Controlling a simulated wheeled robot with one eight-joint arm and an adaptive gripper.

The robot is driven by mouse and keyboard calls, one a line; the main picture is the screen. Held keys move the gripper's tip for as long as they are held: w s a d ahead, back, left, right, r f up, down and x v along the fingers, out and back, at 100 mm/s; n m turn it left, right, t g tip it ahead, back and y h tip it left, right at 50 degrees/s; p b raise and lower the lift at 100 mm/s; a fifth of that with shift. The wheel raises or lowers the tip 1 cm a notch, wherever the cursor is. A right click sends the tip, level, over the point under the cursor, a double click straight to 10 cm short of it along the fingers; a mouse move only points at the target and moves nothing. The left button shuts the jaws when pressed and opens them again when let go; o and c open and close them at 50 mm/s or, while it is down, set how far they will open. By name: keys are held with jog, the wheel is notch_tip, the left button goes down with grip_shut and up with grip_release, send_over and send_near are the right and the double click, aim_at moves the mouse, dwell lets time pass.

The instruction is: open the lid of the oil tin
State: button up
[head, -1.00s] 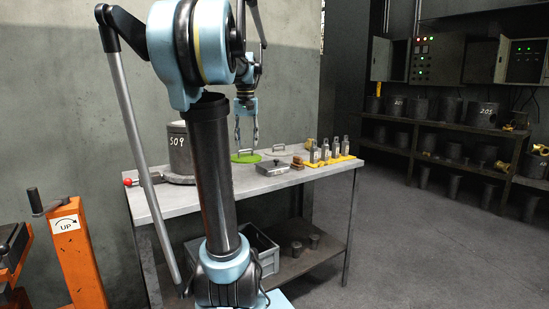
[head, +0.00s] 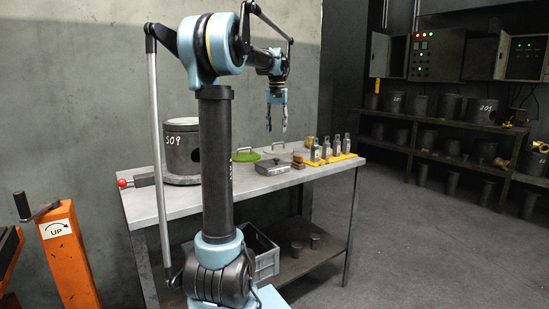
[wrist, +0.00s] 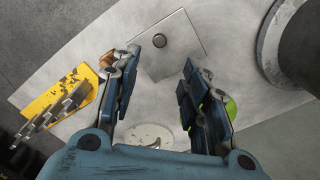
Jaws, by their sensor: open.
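A low rectangular grey metal tin (head: 272,167), which I take as the oil tin, sits near the front edge of the workbench with its lid shut. In the wrist view its flat lid (wrist: 184,57) shows a round dark knob (wrist: 160,41) in the middle. My gripper (head: 277,129) is open and empty, pointing down above the bench. In the wrist view my gripper (wrist: 162,64) has its fingers spread, with the near part of the lid between and beyond the tips. The gripper is apart from the tin.
A big cylinder marked 509 (head: 181,153) stands left. Small brown blocks (head: 298,163) lie beside the tin.

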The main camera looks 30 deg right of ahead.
notch_tip(320, 180, down, 13)
jog(key=shift+r, duration=0.1)
dwell(0.4)
grip_shut()
